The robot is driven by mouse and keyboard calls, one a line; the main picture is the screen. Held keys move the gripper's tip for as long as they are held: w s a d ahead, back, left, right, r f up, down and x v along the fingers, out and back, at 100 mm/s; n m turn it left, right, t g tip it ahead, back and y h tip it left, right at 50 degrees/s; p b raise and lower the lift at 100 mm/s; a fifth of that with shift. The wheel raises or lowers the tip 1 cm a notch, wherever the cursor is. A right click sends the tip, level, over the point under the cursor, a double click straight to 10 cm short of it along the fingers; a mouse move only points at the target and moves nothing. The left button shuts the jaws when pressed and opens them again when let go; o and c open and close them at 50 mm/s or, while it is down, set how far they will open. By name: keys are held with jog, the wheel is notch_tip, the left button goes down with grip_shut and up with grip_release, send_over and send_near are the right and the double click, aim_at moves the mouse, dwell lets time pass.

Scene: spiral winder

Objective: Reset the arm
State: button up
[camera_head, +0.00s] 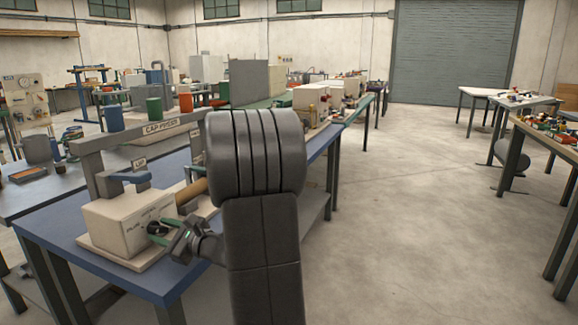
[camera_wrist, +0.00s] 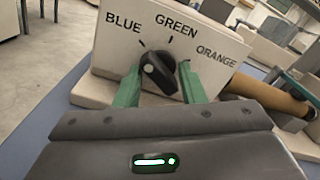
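A black selector knob (camera_wrist: 160,72) sits on the front of a white box (camera_wrist: 105,65) marked BLUE, GREEN and ORANGE. A white mark shows on the knob's left side. My gripper (camera_wrist: 160,84) is in front of this box, its two green fingers spread apart with the knob between them. I cannot tell whether either finger touches it. In the head view the white box (camera_head: 112,228) stands on the blue table at lower left, and my gripper (camera_head: 166,237) is at its right face. My dark arm hides part of the table and bench behind.
The blue table (camera_head: 150,282) holds a grey frame labelled CAP FEEDER (camera_head: 165,128) with blue, green and orange cylinders on top. A blue lever (camera_head: 128,177) stands by the UP label. A brown roller (camera_head: 192,190) lies behind the box. Open floor (camera_head: 420,220) is on the right.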

jog(key=shift+r+m+p, duration=0.1)
jog(key=shift+m+p, duration=1.3)
jog(key=shift+p, duration=0.35)
